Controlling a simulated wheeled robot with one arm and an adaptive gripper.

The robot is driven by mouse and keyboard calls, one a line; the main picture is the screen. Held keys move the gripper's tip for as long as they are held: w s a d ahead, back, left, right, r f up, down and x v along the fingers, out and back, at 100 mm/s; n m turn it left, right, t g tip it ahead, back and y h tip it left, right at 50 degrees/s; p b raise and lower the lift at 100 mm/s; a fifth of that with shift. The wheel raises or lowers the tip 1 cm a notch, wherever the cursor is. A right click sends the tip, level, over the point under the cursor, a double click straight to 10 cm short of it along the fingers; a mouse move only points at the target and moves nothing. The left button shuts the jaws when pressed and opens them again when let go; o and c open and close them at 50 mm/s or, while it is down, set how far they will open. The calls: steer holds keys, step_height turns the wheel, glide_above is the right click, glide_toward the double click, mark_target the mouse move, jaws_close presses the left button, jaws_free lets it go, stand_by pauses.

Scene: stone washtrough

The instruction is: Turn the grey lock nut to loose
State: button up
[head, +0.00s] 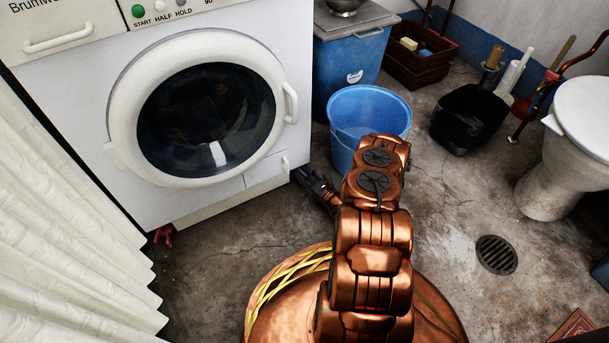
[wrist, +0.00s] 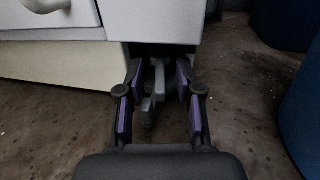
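The white washing machine (head: 205,105) stands at the left in the head view. Its lower front corner shows in the wrist view (wrist: 155,22). Under that corner, in shadow, is a small grey part (wrist: 158,84) with a lever-like piece extending toward me; it looks like the grey lock nut on the machine's foot. My gripper (wrist: 160,76) is open, with one purple-padded finger on each side of the grey part. I cannot tell whether either finger touches it. In the head view my gripper (head: 303,176) is low at the machine's front right corner, and the nut is hidden.
A red part (head: 163,234) shows under the machine's left corner. A white curtain (head: 60,240) hangs at the left. Floor around the drain (head: 496,254) is clear.

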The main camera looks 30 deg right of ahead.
steer(key=shift+c, duration=0.2)
jaws_close()
stand_by(0.4)
